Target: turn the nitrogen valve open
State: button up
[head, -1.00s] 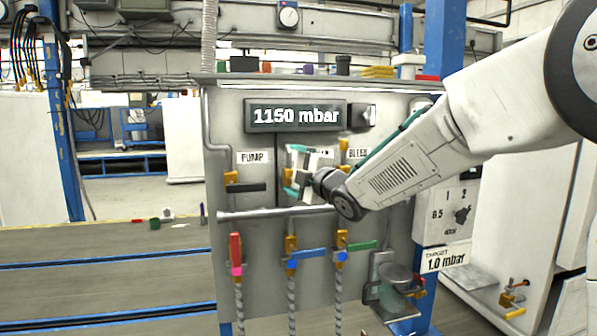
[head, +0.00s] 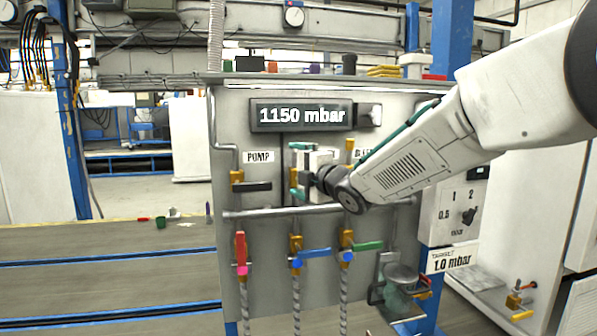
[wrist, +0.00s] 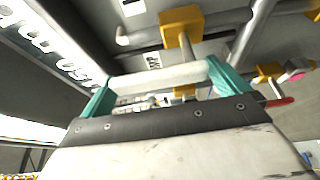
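No label reading nitrogen is legible, so I cannot tell which valve it is. Along the panel's lower row are a valve with an upright red handle (head: 240,250), one with a level blue handle (head: 314,253) and one with a level green handle (head: 367,246). In the upper row, the pump valve has a level black handle (head: 254,187). My gripper (head: 299,171) is open in front of the upper middle of the panel, hiding what is behind it. Its teal fingers stand wide apart in the wrist view (wrist: 162,90), with no handle clearly between them.
The grey panel (head: 225,115) carries a display (head: 300,115) reading 1150 mbar. A horizontal pipe (head: 258,212) crosses below my gripper. A selector box (head: 457,215) and a "target 1.0 mbar" sign (head: 453,259) are at the right. Hoses (head: 297,305) hang below the lower valves.

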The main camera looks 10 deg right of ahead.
jog(key=v, duration=0.7)
jog(key=shift+s+d, duration=0.2)
jog(key=shift+s, duration=0.15)
jog(key=d+f+m+g+h, duration=0.2)
jog(key=d+f+m+h, duration=0.25)
jog(key=f+m, duration=0.2)
jog(key=s+d+f+m+g+h, duration=0.5)
jog(key=s+d+f+m, duration=0.25)
jog(key=s, duration=0.25)
jog(key=s+d+f+m+g, duration=0.1)
jog(key=s+m+g, duration=0.6)
jog(key=s, duration=2.2)
jog(key=d+m, duration=0.1)
jog(key=m, duration=0.2)
jog(key=shift+s+d+f+g+y, duration=0.25)
jog(key=shift+s+f+g+y, duration=0.05)
jog(key=shift+s+y, duration=0.05)
